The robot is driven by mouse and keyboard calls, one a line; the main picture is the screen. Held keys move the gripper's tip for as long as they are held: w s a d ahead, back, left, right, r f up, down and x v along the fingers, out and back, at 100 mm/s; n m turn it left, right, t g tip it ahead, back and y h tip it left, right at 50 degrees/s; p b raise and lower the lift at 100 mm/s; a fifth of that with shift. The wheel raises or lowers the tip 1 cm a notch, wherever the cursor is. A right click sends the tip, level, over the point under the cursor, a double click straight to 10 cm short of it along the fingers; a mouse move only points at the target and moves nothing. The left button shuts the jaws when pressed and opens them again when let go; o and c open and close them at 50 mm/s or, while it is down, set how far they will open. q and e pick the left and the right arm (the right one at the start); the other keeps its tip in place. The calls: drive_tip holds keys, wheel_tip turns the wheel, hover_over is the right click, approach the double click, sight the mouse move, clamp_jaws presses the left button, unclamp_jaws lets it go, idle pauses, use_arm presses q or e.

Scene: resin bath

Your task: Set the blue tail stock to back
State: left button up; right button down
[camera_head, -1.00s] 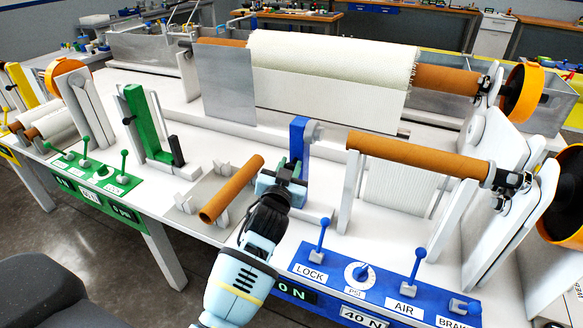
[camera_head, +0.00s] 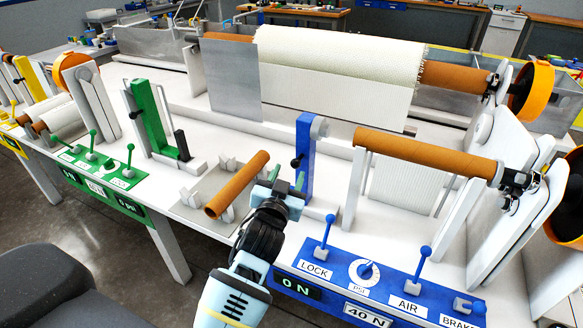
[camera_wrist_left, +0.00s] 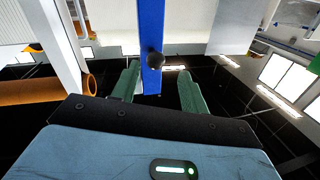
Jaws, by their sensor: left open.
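The blue tail stock (camera_head: 304,150) is an upright blue post with a grey disc at its top right and a black knob on its left side. It stands upright on the white bench behind the blue control panel. My left gripper (camera_head: 286,180) is open just in front of and below the knob, seemingly apart from it. In the left wrist view the blue post (camera_wrist_left: 151,25) and its black knob (camera_wrist_left: 155,60) show beyond and between the two green open fingers (camera_wrist_left: 158,78). My right gripper is not in view.
A brown tube (camera_head: 237,184) lies on a cradle left of my gripper. The blue panel (camera_head: 375,285) with levers and a dial is to the right. A brown roller (camera_head: 430,154) stands right of the post. A green tail stock (camera_head: 148,118) is further left.

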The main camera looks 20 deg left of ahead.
use_arm(q)
drive_tip(key=shift+s+d, duration=0.15)
drive_tip(key=shift+s, duration=0.9)
drive_tip(key=s+d+f+m+g+h, duration=0.1)
drive_tip(key=s+d+f+g+h, duration=0.2)
drive_tip(key=s+f, duration=1.35)
drive_tip(key=s+f+g, duration=0.2)
drive_tip(key=s+f, duration=0.2)
drive_tip(key=s, duration=0.3)
drive_tip(key=s+f+g+h+p, duration=0.1)
drive_tip(key=s+f+g, duration=0.1)
drive_tip(key=s, duration=0.5)
drive_tip(key=s+f+g, duration=0.2)
drive_tip(key=s+f, duration=0.3)
drive_tip(key=s, duration=0.2)
drive_tip(key=shift+s+d+f+m+h+p, duration=0.2)
drive_tip(key=shift+d+f+m+h+p, duration=0.1)
drive_tip(key=shift+f+h+p, duration=0.1)
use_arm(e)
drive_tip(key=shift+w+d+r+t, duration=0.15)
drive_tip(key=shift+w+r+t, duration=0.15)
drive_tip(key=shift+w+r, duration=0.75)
